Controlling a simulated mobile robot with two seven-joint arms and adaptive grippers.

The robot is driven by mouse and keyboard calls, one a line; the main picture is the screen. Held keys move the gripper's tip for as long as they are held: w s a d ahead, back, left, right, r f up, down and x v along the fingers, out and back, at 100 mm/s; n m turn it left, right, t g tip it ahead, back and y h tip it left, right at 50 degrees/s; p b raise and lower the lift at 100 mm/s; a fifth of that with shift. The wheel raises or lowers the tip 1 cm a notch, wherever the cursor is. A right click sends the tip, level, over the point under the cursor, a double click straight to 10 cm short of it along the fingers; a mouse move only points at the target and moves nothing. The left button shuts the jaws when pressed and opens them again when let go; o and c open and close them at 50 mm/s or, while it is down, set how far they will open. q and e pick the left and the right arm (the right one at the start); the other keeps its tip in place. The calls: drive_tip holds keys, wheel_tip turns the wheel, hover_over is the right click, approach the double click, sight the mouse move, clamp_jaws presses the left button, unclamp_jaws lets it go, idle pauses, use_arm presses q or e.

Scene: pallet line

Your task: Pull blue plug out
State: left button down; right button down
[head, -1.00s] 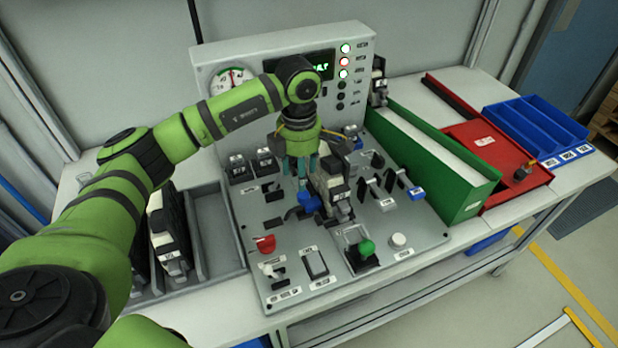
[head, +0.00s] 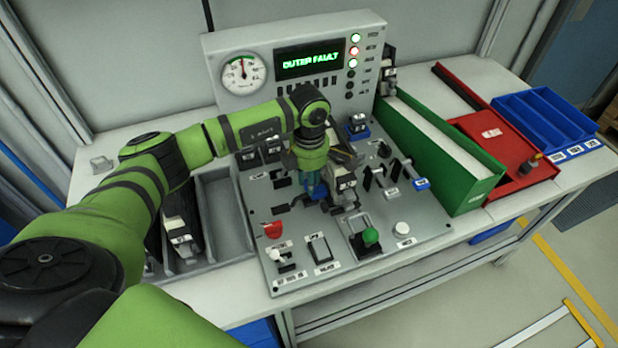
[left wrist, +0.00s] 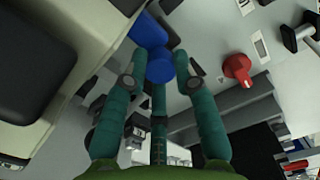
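The blue plug (left wrist: 159,68) shows in the left wrist view as a round blue body between my teal fingertips. In the head view only a bit of blue (head: 319,192) shows beside my fingers. My left gripper (head: 311,184) points down over the middle of the sloping grey control panel (head: 437,224). In the left wrist view the fingertips of my left gripper (left wrist: 160,62) lie close on both sides of the plug. I cannot tell whether both touch it. The plug's far end is hidden. My right gripper is not in view.
A pale-fronted block (head: 344,182) stands right beside my left gripper. A red knob (head: 273,230), a green knob (head: 371,236) and levers surround it. The display (head: 310,63) reads "OUTER FAULT". A green bin (head: 466,193) stands right of the panel.

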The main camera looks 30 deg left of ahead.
use_arm(q)
drive_tip(key=shift+s+a+f, duration=0.1)
drive_tip(key=shift+a, duration=0.05)
drive_tip(key=shift+s+a, duration=1)
drive_tip(key=shift+s, duration=0.05)
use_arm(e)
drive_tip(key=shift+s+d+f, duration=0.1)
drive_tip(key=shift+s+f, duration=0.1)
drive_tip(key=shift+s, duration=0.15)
use_arm(q)
drive_tip(key=c, duration=1.2)
unclamp_jaws()
drive_tip(key=shift+c, duration=0.2)
drive_tip(key=shift+o, duration=1.3)
drive_tip(key=shift+s+a, duration=0.15)
drive_tip(key=shift+s, duration=0.05)
